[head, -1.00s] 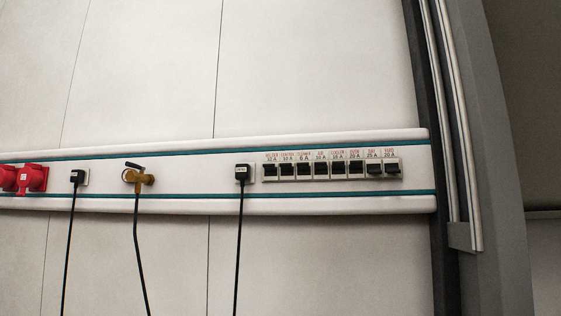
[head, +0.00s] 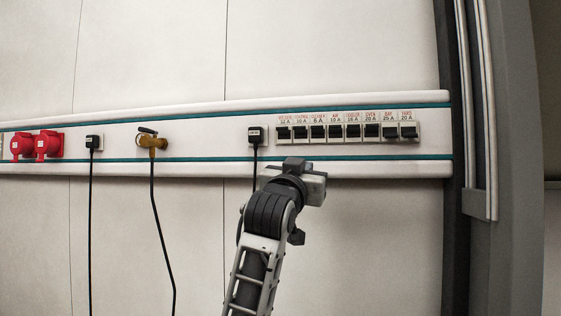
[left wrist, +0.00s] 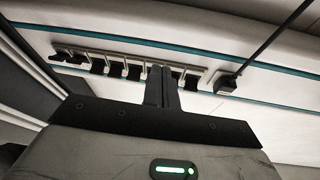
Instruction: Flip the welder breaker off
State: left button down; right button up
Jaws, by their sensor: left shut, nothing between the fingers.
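The welder breaker (head: 283,133) is the leftmost switch in the row on the wall rail in the head view, under a small red label that seems to read welder. Its toggle is dark; I cannot tell its position surely. My left gripper (head: 301,180) is in front of the rail, just below the left end of the row. Its fingertips are hidden in the head view. In the left wrist view the closed fingers (left wrist: 161,72) hold nothing and overlap the breaker row (left wrist: 124,62) near its right end. I cannot tell whether they touch. My right gripper is not in view.
A black plug (head: 256,131) with a hanging cable sits just left of the breakers. A brass valve (head: 152,142), another plug (head: 93,142) and red sockets (head: 47,145) are farther left. A grey post (head: 505,150) stands at the right. The wall above is clear.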

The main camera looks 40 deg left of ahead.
aim_at(283, 131)
pick_arm(q)
jog(key=s+a+r+n+y, duration=0.3)
jog(key=s+r, duration=0.3)
jog(key=r, duration=0.4)
jog(key=shift+a, duration=0.4)
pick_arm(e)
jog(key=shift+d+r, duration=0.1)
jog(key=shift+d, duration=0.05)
pick_arm(q)
jog(key=shift+w, duration=0.15)
